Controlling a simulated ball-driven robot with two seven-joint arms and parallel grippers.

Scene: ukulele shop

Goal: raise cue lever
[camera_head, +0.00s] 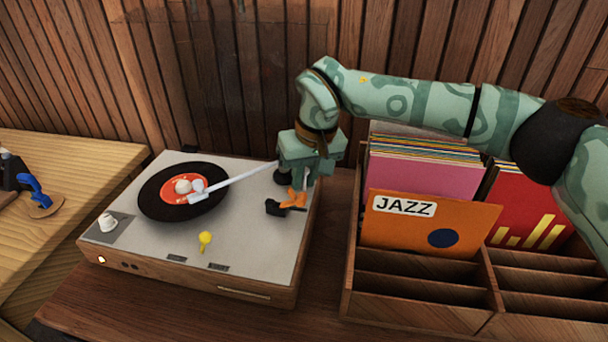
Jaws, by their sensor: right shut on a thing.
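My right gripper (293,194) reaches down over the right side of the record player (245,240), near the base of the white tonearm (240,178). It is shut on a small part there, which I take to be the cue lever. Orange and black pieces show at its lower end. I cannot clearly tell finger from lever, nor the lever's angle. The gripper body hides the tonearm's pivot. The tonearm's head lies over the black record (155,204) with its red label; whether it touches is unclear. My left gripper is out of view.
A wooden crate (425,309) of records, with an orange JAZZ sleeve (425,225), stands close on the right under my arm. A yellow knob (205,238) and white knob (108,220) sit on the player's deck. A plank wall rises behind.

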